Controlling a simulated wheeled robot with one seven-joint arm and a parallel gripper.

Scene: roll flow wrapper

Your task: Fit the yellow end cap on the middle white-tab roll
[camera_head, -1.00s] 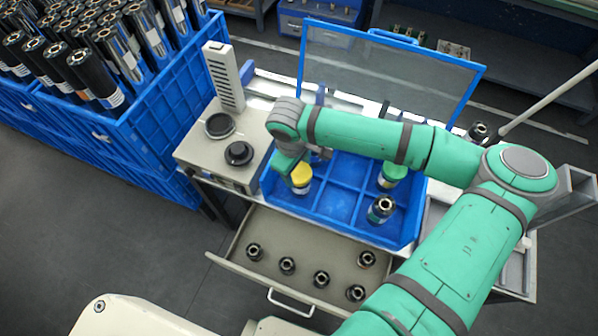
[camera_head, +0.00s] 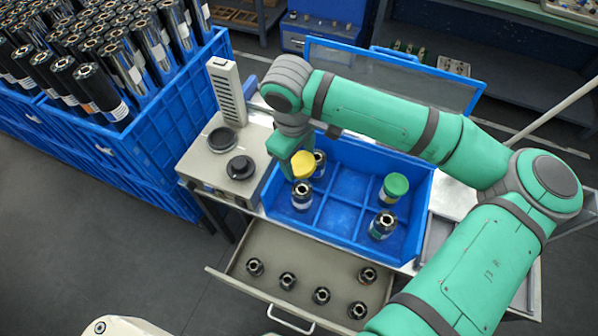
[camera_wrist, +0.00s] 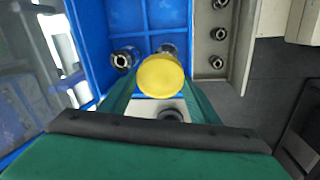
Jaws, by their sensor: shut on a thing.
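The yellow end cap (camera_head: 303,165) is held in my gripper (camera_head: 294,156) above the left part of the blue compartment tray (camera_head: 345,148). In the wrist view the cap (camera_wrist: 161,76) sits between the two green fingers. A roll with a white band (camera_head: 301,197) stands in the tray's front-left compartment, its open core end showing just below the cap. Another roll (camera_head: 320,163) stands behind the cap, partly hidden. The cap is apart from the front roll; its height over the back one is unclear. I cannot tell which roll is the middle white-tab one.
A green-capped roll (camera_head: 394,190) and an uncapped roll (camera_head: 382,225) stand at the tray's right. The open drawer (camera_head: 262,288) in front holds several black parts. A beige device (camera_head: 232,148) is at left, and a clear lid (camera_head: 440,88) stands behind.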

